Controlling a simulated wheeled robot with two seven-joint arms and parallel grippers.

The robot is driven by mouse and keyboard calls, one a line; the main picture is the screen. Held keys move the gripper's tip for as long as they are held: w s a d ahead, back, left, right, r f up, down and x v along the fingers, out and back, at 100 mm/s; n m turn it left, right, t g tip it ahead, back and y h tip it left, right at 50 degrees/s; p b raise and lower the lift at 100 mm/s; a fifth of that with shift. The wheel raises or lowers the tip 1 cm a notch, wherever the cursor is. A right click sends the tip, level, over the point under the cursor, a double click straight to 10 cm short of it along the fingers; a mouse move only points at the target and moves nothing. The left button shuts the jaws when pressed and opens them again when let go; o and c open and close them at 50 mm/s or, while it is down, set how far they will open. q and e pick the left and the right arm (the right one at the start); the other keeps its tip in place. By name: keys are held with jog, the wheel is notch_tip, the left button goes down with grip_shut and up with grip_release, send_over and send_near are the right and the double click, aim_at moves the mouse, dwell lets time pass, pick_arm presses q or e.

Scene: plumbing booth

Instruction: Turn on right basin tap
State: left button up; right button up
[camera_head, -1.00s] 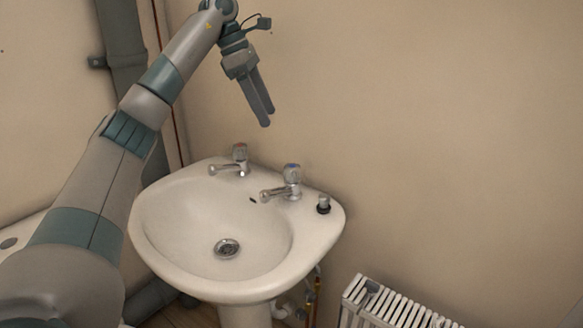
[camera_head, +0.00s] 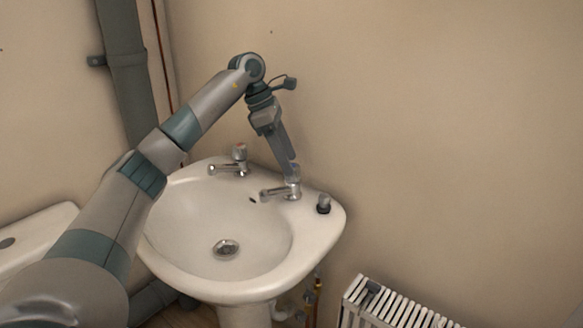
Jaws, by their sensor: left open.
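The right basin tap (camera_head: 278,192) is chrome and stands on the right back rim of the white basin (camera_head: 165,240). Its handle is largely hidden behind my left gripper. My left gripper (camera_head: 292,174) is open and points down at the top of this tap, with its fingers at the handle; I cannot tell whether they touch it. The left basin tap (camera_head: 232,165), with a red-marked top, stands further left on the rim, clear of the gripper. My right gripper is not in view.
A plug (camera_head: 324,204) sits on the basin's right rim. A white radiator (camera_head: 395,308) is at the lower right. A beige wall (camera_head: 430,130) rises behind the basin. A dark pipe (camera_head: 126,80) runs up the left. The basin bowl is empty.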

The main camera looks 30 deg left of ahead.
pick_arm(q)
jog(key=shift+x, duration=1.6)
jog(key=shift+c, duration=0.3)
jog(key=c, duration=1)
